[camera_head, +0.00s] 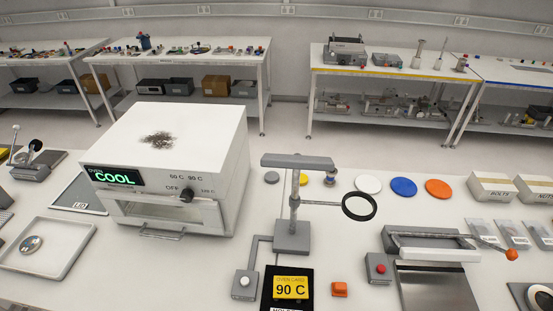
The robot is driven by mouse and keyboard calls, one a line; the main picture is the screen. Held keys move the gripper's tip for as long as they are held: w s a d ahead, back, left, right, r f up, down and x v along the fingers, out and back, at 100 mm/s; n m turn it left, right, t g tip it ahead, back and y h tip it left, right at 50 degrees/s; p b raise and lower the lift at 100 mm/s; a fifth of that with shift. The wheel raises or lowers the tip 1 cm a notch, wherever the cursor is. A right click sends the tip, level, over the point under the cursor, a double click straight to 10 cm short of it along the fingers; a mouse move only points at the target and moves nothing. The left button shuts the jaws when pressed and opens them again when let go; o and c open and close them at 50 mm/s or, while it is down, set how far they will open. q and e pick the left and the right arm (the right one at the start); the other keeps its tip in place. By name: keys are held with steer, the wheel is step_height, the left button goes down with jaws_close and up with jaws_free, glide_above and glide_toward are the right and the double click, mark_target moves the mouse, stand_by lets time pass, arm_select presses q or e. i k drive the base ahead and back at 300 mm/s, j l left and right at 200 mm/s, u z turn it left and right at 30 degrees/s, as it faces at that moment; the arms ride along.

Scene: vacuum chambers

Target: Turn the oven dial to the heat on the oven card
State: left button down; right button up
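A white oven (176,160) stands on the bench at the left of centre, with a dark display (116,178) reading "COOL" in green. Its black dial (187,195) is on the right of the front face, among the marks OFF, 50 C, 90 C and 120 C. The dial's pointer is too small to read. A silver handle (162,234) is on the oven's lower front. The yellow oven card (291,288) reads "90 C" and lies at the bottom centre on a black holder. Neither of my grippers is in view.
A grey stand with a black ring (359,206) rises right of the oven. A white tray (47,248) is at the left. A grey box with a red button (381,268) and a flat metal device are at the right. Bench space between oven and stand is narrow.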

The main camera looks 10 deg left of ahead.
mark_target(187, 196)
steer(key=j, duration=0.4)
steer(key=i+j+u, duration=0.15)
steer(key=j, duration=0.6)
steer(key=i+j+u, duration=0.15)
steer(key=j, duration=0.25)
steer(key=i+j, duration=0.1)
steer(key=j, duration=0.25)
steer(key=i+j+u, duration=0.15)
steer(key=j, duration=0.25)
